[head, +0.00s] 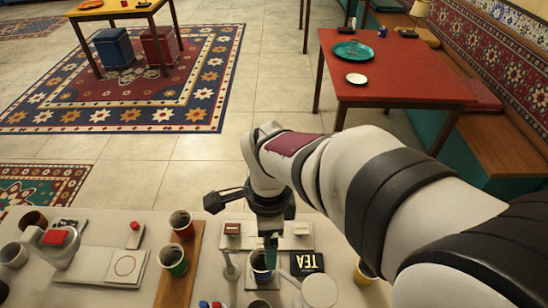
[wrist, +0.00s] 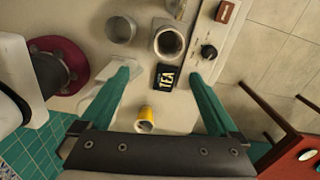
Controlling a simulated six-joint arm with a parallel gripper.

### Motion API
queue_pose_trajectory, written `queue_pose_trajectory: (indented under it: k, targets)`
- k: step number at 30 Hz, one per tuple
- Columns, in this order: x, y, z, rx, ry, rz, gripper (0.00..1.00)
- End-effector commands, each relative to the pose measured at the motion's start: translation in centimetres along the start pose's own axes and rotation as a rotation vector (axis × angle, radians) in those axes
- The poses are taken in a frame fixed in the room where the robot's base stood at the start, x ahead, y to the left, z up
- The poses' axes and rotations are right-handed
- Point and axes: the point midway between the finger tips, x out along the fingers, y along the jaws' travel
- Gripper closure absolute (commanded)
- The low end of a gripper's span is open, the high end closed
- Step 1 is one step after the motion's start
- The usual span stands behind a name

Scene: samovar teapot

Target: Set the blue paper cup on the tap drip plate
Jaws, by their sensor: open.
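The blue cup (head: 262,268), with a dark inside, stands at the lower middle of the counter in the head view. A pale-rimmed cup with a dark inside (wrist: 168,42) in the wrist view appears to be the same one. My gripper (head: 270,248) is open and empty, low over the counter by this cup. In the wrist view my gripper (wrist: 160,76) has its teal fingers wide apart, with the cup just beyond the tips. A small metallic tap-like piece (head: 230,266) stands left of the cup. I cannot tell for sure which surface is the drip plate.
A black TEA box (head: 307,263) sits right of the blue cup, and a yellow cup (head: 364,271) farther right. A switch panel (head: 267,239) lies behind it. Red (head: 181,224) and green (head: 173,260) cups stand left. A white pad with a ring (head: 108,266) lies farther left.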

Motion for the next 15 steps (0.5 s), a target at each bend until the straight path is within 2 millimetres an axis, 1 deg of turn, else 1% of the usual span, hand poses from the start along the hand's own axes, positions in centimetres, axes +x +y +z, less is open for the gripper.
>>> queue_pose_trajectory:
  k: [1,2,3,4,6,9,12,15]
  targets:
    - [-1.3,1.6,-1.6,-0.09,-0.015,-0.005,0.04]
    - [-1.9,3.1,-2.6,-0.176,-0.027,-0.005,0.04]
    - [-2.7,5.2,-3.9,-0.302,-0.044,-0.006,0.04]
    - [-3.1,6.8,-4.6,-0.395,-0.058,-0.01,0.04]
    - [-3.5,10.1,-5.6,-0.601,-0.088,-0.026,0.04]
    - [-3.5,13.6,-6.1,-0.827,-0.116,-0.056,0.04]
    - [-3.3,15.1,-6.1,-0.945,-0.127,-0.076,0.04]
    - [-3.2,15.4,-6.1,-0.973,-0.131,-0.078,0.04]
